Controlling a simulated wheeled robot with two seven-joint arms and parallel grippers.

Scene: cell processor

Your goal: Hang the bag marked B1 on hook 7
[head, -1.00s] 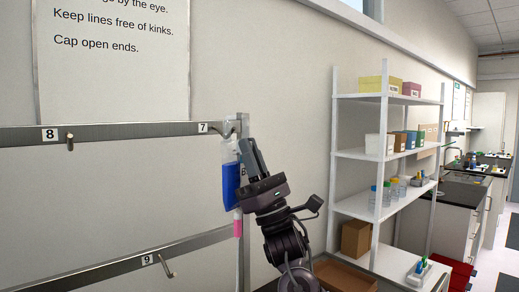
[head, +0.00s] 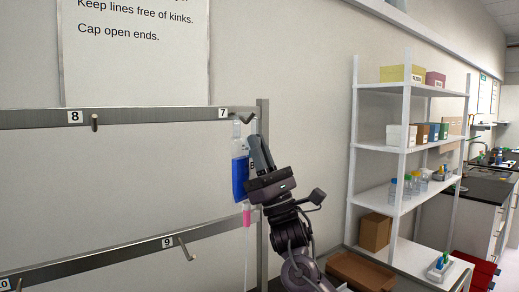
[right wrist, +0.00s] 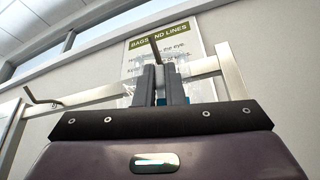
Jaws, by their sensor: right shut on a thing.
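The bag (head: 240,178) is clear at the top with blue liquid below, a pink piece under it and a thin line hanging down. It hangs upright just below the rail end at hook 7 (head: 247,119). Its marking is mostly hidden by my gripper. My right gripper (head: 257,148) is shut on the bag's upper part from the right. In the right wrist view, clear plastic (right wrist: 129,88) shows beside the shut fingers (right wrist: 160,82), with a dark hook (right wrist: 154,46) just beyond their tips. I cannot tell whether the bag's eye is around the hook. My left gripper is out of view.
Hook 8 (head: 94,122) is on the same rail to the left, and hook 9 (head: 184,247) is on the lower rail. A rack post (head: 262,190) stands just behind my gripper. A white shelf unit (head: 403,150) with boxes and bottles stands to the right.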

